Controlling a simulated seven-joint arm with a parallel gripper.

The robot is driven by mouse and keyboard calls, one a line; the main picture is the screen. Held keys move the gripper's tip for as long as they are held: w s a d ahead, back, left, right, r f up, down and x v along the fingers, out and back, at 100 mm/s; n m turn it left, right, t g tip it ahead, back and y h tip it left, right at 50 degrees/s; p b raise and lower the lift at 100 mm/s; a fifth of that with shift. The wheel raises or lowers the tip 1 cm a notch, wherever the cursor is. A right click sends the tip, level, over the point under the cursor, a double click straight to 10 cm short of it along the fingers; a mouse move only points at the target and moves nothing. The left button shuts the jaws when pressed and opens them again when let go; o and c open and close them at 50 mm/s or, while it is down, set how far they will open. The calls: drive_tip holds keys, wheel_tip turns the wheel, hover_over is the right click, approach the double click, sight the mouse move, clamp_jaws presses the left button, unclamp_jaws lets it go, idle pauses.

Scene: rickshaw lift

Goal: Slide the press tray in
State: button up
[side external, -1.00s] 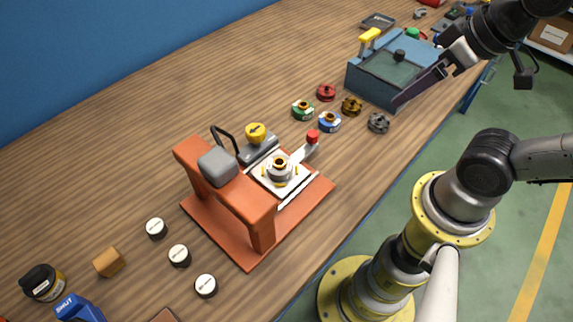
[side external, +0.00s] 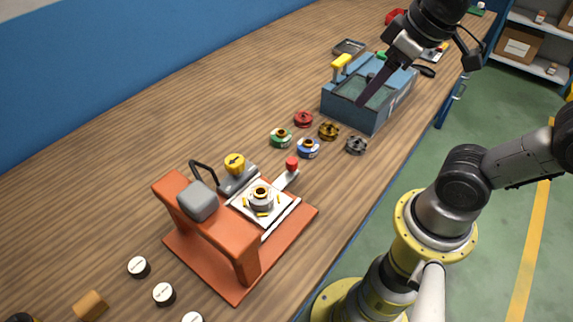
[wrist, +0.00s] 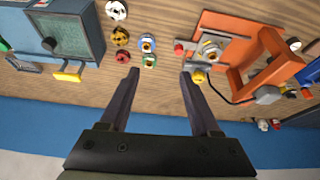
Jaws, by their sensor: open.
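The press is an orange frame (side external: 247,258) on an orange base, with a grey block (side external: 198,201) on its top beam. Its white tray (side external: 275,213) sits out on the base to the right of the frame. A round part with a gold centre (side external: 261,197) rests on the tray, and an arm with a red knob (side external: 292,163) sticks out from the tray's far end. In the wrist view the tray (wrist: 200,58) and red knob (wrist: 179,50) are right of centre. My gripper (wrist: 158,74) is open and empty, above the table. In the side view my gripper (side external: 362,103) is in front of the blue box, away from the press.
A blue box (side external: 347,112) with a yellow handle (side external: 341,61) stands at the back right. Several coloured round parts (side external: 308,148) lie between it and the press. White-topped cylinders (side external: 139,267) stand at the front left.

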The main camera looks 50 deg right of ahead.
drive_tip(key=w+a+n+g, duration=0.1)
drive_tip(key=w+a+g, duration=0.15)
drive_tip(key=w, duration=0.45)
drive_tip(key=n+g, duration=0.1)
drive_tip(key=g, duration=0.1)
approach(293, 161)
wheel_tip(293, 161, down, 9)
drive_tip(key=shift+w+a, duration=0.1)
drive_tip(key=shift+w, duration=0.1)
clamp_jaws()
idle(1.2)
